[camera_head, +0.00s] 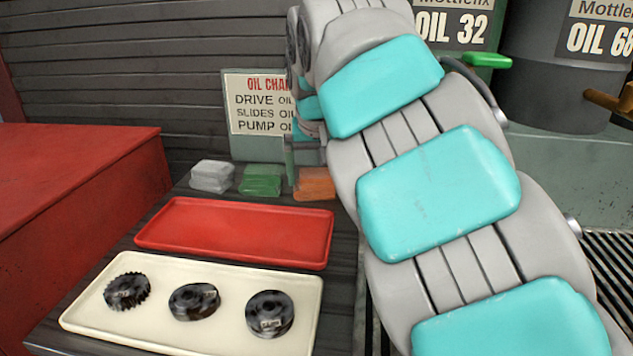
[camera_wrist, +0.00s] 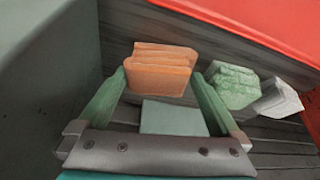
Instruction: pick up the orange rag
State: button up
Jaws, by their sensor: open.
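The orange rag (camera_head: 315,184) is a folded stack at the right end of a row of rags at the back of the dark bench in the head view. In the wrist view the orange rag (camera_wrist: 158,70) shows between the tips of my gripper (camera_wrist: 161,78), whose two green fingers are apart. My gripper is open and holds nothing. In the head view my gripper (camera_head: 303,155) is just above the rag, partly hidden by my arm. I cannot tell whether the fingers touch the rag.
A green rag (camera_head: 261,180) and a white rag (camera_head: 212,176) lie left of it. In front are an empty red tray (camera_head: 235,232) and a cream tray (camera_head: 85,318) with three dark gears. An oil sign (camera_head: 255,118) stands behind. A red cabinet (camera_head: 70,190) is left.

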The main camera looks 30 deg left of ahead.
jog(key=shift+x, duration=0.8)
jog(key=c, duration=1.1)
